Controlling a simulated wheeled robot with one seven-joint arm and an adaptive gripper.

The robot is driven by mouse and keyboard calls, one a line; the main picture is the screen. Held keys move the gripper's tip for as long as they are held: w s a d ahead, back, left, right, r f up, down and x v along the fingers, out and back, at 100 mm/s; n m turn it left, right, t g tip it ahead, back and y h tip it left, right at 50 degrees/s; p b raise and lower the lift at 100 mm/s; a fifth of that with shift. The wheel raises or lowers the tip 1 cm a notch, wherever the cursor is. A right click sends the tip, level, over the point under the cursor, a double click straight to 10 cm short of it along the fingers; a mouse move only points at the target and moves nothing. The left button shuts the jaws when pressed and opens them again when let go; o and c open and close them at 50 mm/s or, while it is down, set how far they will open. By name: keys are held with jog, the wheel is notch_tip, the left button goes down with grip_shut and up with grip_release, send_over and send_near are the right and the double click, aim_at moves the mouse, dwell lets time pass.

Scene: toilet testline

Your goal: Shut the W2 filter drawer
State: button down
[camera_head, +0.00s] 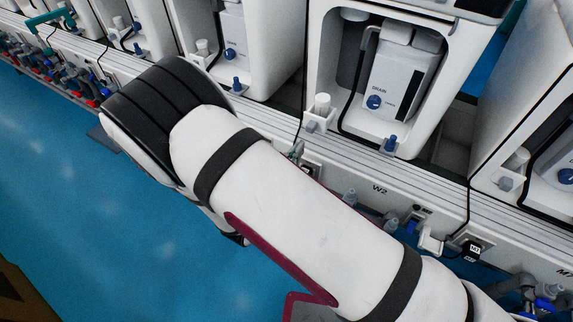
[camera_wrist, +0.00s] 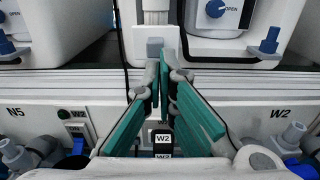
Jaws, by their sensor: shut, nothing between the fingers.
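The W2 station is a white cabinet, with a W2 label on the rail below it. At its lower front left, a white block with a grey front and an upright white cylinder looks like the filter drawer (camera_head: 318,122); how far it stands out is hard to tell. In the wrist view the drawer (camera_wrist: 138,46) is just beyond the fingertips. My gripper (camera_wrist: 164,55) is shut and empty, its green-padded fingers pointing at the drawer's right side. Contact cannot be made out.
Similar white cabinets stand to the left and right. Below them runs a white rail (camera_wrist: 230,88) with a black W2 plug (camera_wrist: 162,138), cables and several valves with blue parts. A blue knob (camera_head: 374,102) is inside the W2 cabinet. The blue floor (camera_head: 120,230) in front is open.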

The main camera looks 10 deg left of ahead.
aim_at(316, 123)
jog(key=b+x, duration=0.1)
jog(key=x, duration=0.4)
jog(key=shift+w+d, duration=0.15)
jog(key=shift+w, duration=0.2)
jog(key=x, duration=0.7)
jog(key=shift+w+d+f+b, duration=0.1)
jog(key=shift+w+d+b, duration=0.05)
jog(key=shift+w+b, duration=0.2)
jog(key=shift+w, duration=0.25)
jog(key=shift+d, duration=0.1)
